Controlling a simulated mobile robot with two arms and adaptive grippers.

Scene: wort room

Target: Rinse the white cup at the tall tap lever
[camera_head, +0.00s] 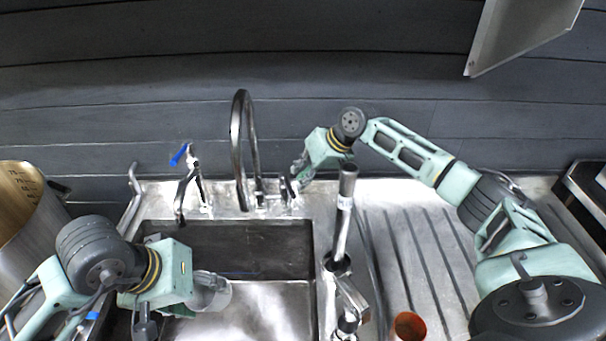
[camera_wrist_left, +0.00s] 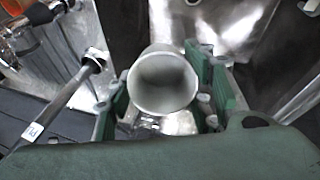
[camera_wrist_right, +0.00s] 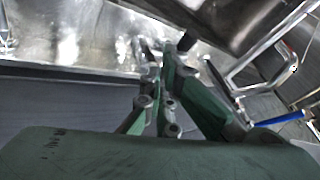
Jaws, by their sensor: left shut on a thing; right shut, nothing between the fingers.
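The white cup (camera_head: 217,296) is held by my left gripper (camera_head: 204,292), low over the left part of the sink basin (camera_head: 262,312). In the left wrist view the cup (camera_wrist_left: 162,88) sits between the green fingers, with its round mouth visible and no water seen in it. The tall tap (camera_head: 237,135) arches at the back of the sink, with the cup in front of it and to its left. My right gripper (camera_head: 294,182) is shut and empty by the tall tap lever (camera_head: 286,190); I cannot tell whether they touch. No running water shows.
A shorter tap with a blue lever (camera_head: 180,154) stands left of the tall tap. A metal upright (camera_head: 343,215) rises right of the basin, near a copper-coloured cup (camera_head: 408,326). The ribbed drainboard (camera_head: 415,250) lies under my right arm. A large pot (camera_head: 22,215) stands at left.

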